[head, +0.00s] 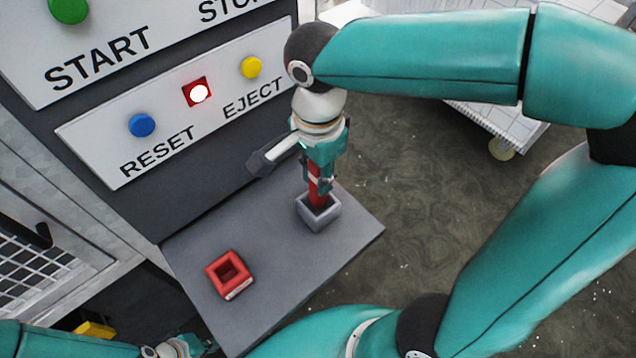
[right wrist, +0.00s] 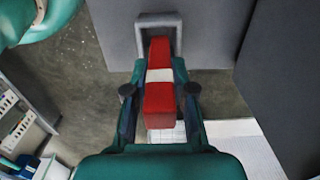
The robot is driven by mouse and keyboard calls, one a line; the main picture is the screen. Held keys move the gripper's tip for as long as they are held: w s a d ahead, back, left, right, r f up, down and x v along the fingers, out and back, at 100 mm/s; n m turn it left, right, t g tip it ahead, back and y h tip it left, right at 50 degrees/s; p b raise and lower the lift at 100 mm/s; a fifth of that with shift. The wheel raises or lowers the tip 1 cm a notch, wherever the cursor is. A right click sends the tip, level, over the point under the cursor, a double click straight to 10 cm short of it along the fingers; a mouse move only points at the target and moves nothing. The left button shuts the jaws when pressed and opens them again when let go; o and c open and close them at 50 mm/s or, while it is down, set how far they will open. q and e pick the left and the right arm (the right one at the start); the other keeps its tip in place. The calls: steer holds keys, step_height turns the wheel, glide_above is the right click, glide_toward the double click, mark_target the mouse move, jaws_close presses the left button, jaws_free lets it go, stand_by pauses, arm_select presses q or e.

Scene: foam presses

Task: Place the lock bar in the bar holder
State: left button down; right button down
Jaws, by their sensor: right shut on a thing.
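The lock bar (head: 315,192) is red with a white band and stands roughly upright. My right gripper (head: 319,182) is shut on it. The bar's lower end is at the mouth of the grey, square, open-topped bar holder (head: 320,217) and looks partly inside. In the right wrist view the bar (right wrist: 159,100) lies between the fingers, and its far end reaches into the grey frame of the holder (right wrist: 158,21). How deep it sits is hidden. My left gripper (head: 185,347) is at the bottom edge of the head view, away from the bar; its fingers are unclear.
A red square socket (head: 214,273) with an open middle stands on the grey shelf (head: 270,240), left of the holder. Behind is a panel with a blue reset button (head: 141,125), a lit red lamp (head: 199,92) and a yellow eject button (head: 251,67). A white cart (head: 490,120) stands at the upper right.

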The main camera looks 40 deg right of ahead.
steer(key=shift+f, duration=1.7)
steer(key=shift+f, duration=0.1)
steer(key=c, duration=1)
jaws_free()
steer(key=shift+o, duration=0.2)
step_height(320, 180, up, 11)
steer(key=shift+r, duration=0.1)
steer(key=shift+r+p, duration=0.3)
steer(key=shift+r, duration=0.25)
